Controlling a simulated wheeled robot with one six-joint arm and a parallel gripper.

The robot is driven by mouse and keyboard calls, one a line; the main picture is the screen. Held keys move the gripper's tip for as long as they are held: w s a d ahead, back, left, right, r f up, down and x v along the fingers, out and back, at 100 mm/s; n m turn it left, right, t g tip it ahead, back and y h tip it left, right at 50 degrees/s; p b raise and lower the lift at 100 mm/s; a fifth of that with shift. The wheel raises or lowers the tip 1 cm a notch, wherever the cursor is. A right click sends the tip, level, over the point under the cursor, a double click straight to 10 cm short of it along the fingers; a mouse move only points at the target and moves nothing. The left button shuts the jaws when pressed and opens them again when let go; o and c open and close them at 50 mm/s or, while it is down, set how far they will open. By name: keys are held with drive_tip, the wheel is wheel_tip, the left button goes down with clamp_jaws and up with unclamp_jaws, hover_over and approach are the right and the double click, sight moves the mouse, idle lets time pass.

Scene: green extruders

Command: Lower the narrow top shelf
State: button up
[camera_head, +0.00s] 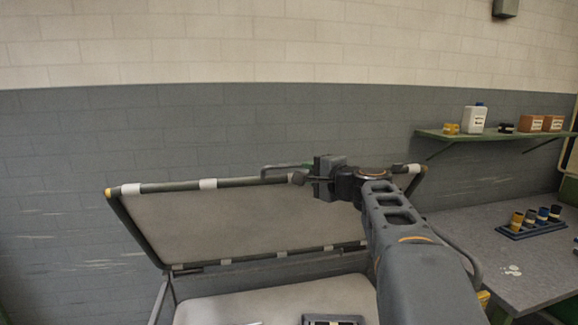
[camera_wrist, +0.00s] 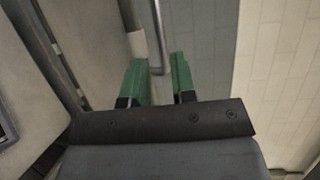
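The narrow top shelf (camera_head: 245,218) is a pale panel in a dark tubular frame with white bands, tilted up against the wall. A thin grey handle (camera_head: 285,167) stands out from its upper edge. My gripper (camera_head: 307,178) is at that edge, right by the handle; my arm hides the shelf's right part. In the wrist view my gripper's two green fingers (camera_wrist: 160,79) are apart. The handle (camera_wrist: 158,38) bends between their tips, with a visible gap at the right finger. Whether it touches the left finger I cannot tell.
A pale lower surface (camera_head: 240,304) with a dark tray (camera_head: 333,320) lies below the shelf. A grey workbench (camera_head: 480,255) at the right carries a rack of small bottles (camera_head: 532,229). A green wall shelf (camera_head: 480,134) above it holds a white jug (camera_head: 474,119) and boxes.

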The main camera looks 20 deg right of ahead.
sight(290, 167)
drive_tip(key=p+x, duration=0.1)
drive_tip(key=x, duration=0.8)
drive_tip(key=shift+w+a+p, duration=0.1)
drive_tip(key=shift+w+p, duration=0.2)
drive_tip(key=shift+p, duration=0.1)
clamp_jaws()
